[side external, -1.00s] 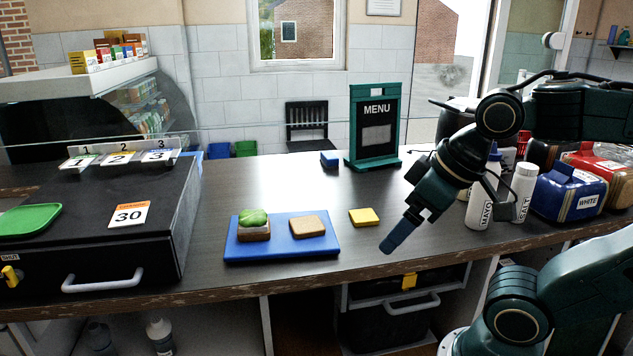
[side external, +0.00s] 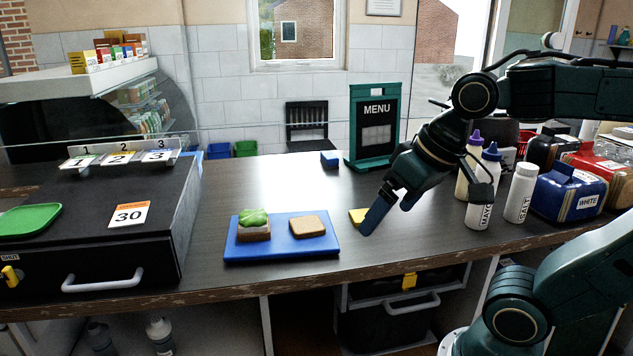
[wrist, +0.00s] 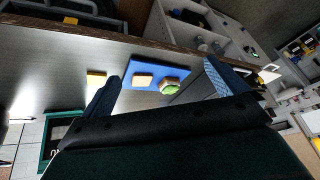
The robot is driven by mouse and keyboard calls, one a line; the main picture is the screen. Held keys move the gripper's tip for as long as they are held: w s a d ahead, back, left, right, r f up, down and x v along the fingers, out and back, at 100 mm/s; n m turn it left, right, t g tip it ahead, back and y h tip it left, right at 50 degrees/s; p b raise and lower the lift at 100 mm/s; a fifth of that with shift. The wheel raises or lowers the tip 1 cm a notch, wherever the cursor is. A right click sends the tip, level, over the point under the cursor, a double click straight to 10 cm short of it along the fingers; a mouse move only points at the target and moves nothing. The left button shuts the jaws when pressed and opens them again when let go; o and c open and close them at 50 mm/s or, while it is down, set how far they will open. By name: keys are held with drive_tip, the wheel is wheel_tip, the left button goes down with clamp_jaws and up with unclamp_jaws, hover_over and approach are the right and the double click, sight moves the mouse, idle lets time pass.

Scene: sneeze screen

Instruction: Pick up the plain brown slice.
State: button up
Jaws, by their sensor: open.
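The plain brown slice (side external: 308,226) lies flat on the right part of the blue board (side external: 283,253) in the side external view. It also shows in the wrist view (wrist: 143,80). To its left on the board is a brown slice topped with green lettuce (side external: 253,218). My gripper (side external: 385,215) is open and empty, above the counter to the right of the board and apart from the slice. In the side view its fingers partly cover a yellow slice (side external: 356,215) on the counter.
Mayo and other bottles (side external: 481,196), a salt shaker (side external: 520,193) and bread bags (side external: 571,193) stand at the right. A menu stand (side external: 375,128) and small blue block (side external: 329,159) are behind. A black case (side external: 100,235) stands left of the board.

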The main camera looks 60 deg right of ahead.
drive_tip(key=w+d+r+m+g, duration=0.1)
drive_tip(key=w+d+r+m, duration=0.1)
drive_tip(key=w+m, duration=0.55)
drive_tip(key=w+d+f+m+g, duration=0.1)
drive_tip(key=w+d+f+m, duration=0.2)
drive_tip(key=w+d+m, duration=0.4)
drive_tip(key=w+d+f+m+g+y, duration=0.1)
drive_tip(key=w+d+f+m+g, duration=0.1)
drive_tip(key=w+d+m, duration=0.6)
drive_tip(key=w+f+m, duration=0.1)
drive_tip(key=w, duration=0.1)
drive_tip(key=shift+w+f, duration=0.25)
drive_tip(key=shift+w, duration=0.05)
hover_over(307, 224)
drive_tip(key=d, duration=0.1)
drive_tip(key=shift+s+f, duration=0.15)
drive_tip(key=shift+f, duration=2)
drive_tip(key=shift+s+f, duration=0.15)
drive_tip(key=shift+f, duration=1.95)
drive_tip(key=shift+f, duration=0.15)
drive_tip(key=shift+w+a+f, duration=0.15)
drive_tip(key=shift+f, duration=1.05)
drive_tip(key=shift+w+a+f, duration=0.1)
drive_tip(key=shift+a+f, duration=0.05)
drive_tip(key=shift+f, duration=1.05)
